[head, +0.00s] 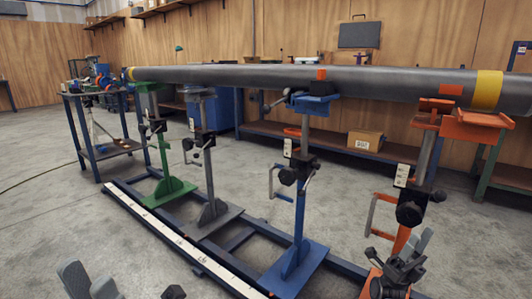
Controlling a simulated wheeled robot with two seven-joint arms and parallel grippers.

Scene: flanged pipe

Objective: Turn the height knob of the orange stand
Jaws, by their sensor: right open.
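The orange stand (401,240) is at the right, under the right part of the long grey pipe (300,76). Its black height knob (409,214) sits on the upright, with a small lever to its right. My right gripper (414,257) is open and empty just below the knob, in front of the stand's lower part. It looks apart from the knob, though depth is hard to judge. My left gripper (90,282) is at the bottom left edge, its two grey fingers apart and nothing seen between them. The stand's base is mostly hidden behind my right gripper.
Blue (299,220), grey (209,160) and green (166,150) stands line up to the left on a dark floor frame with a white scale (180,240). A workbench (100,135) stands at the far left. Open concrete floor lies at the left.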

